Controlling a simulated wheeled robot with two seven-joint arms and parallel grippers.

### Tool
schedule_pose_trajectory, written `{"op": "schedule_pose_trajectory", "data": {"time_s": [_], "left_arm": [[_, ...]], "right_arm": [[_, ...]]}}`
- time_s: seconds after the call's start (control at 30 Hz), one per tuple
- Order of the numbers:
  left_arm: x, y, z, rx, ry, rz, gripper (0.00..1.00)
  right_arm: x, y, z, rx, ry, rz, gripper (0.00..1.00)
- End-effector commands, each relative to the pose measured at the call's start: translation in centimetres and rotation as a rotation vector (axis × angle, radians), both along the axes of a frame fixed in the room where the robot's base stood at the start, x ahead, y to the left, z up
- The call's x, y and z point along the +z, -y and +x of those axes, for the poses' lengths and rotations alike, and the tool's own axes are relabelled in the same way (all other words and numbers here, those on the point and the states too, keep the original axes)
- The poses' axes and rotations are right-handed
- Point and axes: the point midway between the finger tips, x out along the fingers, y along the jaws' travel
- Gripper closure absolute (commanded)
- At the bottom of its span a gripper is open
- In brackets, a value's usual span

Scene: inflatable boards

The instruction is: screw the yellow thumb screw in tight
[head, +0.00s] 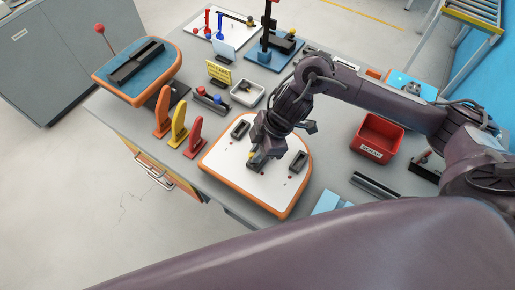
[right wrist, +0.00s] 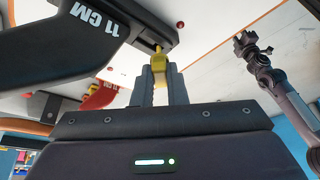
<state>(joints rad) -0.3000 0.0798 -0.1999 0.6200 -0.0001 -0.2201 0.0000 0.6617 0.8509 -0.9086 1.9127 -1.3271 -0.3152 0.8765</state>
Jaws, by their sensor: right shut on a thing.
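The yellow thumb screw (right wrist: 159,57) is between the fingertips of my right gripper (right wrist: 160,75), which are shut on it. Its tip meets the end of a black fin box on the white board. In the head view my right gripper (head: 262,150) is low over the middle of the orange-edged board (head: 230,172) and hides much of that spot. A black fin marked "11 CM" (right wrist: 75,40) stands at the box beside the screw. How deep the screw sits is hidden. What looks like my left gripper (right wrist: 246,45) shows small at the right of the wrist view; its jaws are unclear.
Two more black boxes (head: 240,129) (head: 298,161) flank the middle. Orange, yellow and red fins (head: 194,138) stand left of the board. A red bin (head: 378,138) is at right, a white tray (head: 247,93) behind. A second board (head: 138,71) is at upper left.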

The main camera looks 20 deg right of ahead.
Motion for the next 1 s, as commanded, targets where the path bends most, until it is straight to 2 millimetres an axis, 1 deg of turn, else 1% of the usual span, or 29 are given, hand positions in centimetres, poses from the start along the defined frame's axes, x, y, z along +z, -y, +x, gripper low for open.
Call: {"op": "schedule_pose_trajectory", "data": {"time_s": [0.47,0.5,0.67,0.9,1.0], "left_arm": [[-0.7,0.0,0.0,0.000,0.000,0.000,0.61],[-0.6,0.0,0.0,0.000,0.000,0.000,0.61],[-0.6,0.0,0.0,0.000,0.000,0.000,0.61],[-0.6,0.0,0.0,0.000,0.000,0.000,0.61],[-0.7,0.0,0.0,0.000,0.000,0.000,0.61]], "right_arm": [[-1.3,0.0,0.0,-0.001,-0.001,0.000,1.00],[-1.2,0.0,0.0,-0.001,-0.001,0.000,0.84],[-1.2,0.0,0.0,-0.001,-0.001,0.000,0.63],[-1.2,0.0,0.0,0.000,0.000,0.000,0.62],[-0.8,0.2,0.0,0.001,0.001,0.001,0.62]]}}
